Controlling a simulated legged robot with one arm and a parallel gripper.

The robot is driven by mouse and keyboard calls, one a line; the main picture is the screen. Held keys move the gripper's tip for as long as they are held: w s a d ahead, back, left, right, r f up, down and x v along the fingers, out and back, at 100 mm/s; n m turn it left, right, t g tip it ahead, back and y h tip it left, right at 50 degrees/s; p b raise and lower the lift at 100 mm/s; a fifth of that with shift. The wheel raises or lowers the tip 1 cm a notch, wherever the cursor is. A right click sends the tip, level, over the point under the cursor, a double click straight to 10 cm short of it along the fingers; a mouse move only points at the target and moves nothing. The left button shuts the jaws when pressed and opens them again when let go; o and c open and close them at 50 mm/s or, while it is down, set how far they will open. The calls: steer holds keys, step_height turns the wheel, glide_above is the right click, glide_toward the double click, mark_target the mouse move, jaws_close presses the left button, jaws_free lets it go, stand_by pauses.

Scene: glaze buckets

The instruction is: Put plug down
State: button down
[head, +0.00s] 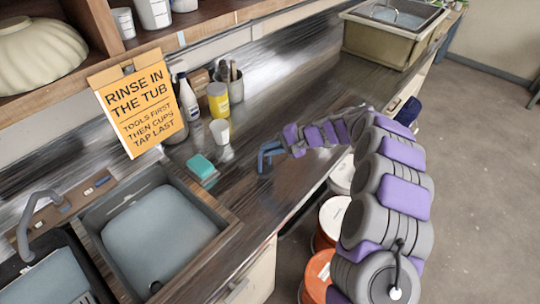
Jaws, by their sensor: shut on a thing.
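My gripper (268,158), with blue fingers, hangs over the dark countertop (255,195), right of the teal sponge. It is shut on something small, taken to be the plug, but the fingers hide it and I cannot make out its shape. I cannot tell how high it is above the counter.
An orange sign (140,105) hangs at left. Buckets (320,270) stand below the counter. Counter beyond my gripper is clear towards a far tub (385,48).

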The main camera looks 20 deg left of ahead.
mark_target(269, 169)
steer(key=f, duration=0.3)
steer(key=shift+a+f+b, duration=0.25)
steer(key=shift+f+b, duration=0.15)
steer(key=c, duration=1.1)
jaws_free()
steer(key=shift+d+r, duration=0.1)
steer(key=p+v, duration=0.1)
steer(key=v, duration=1.1)
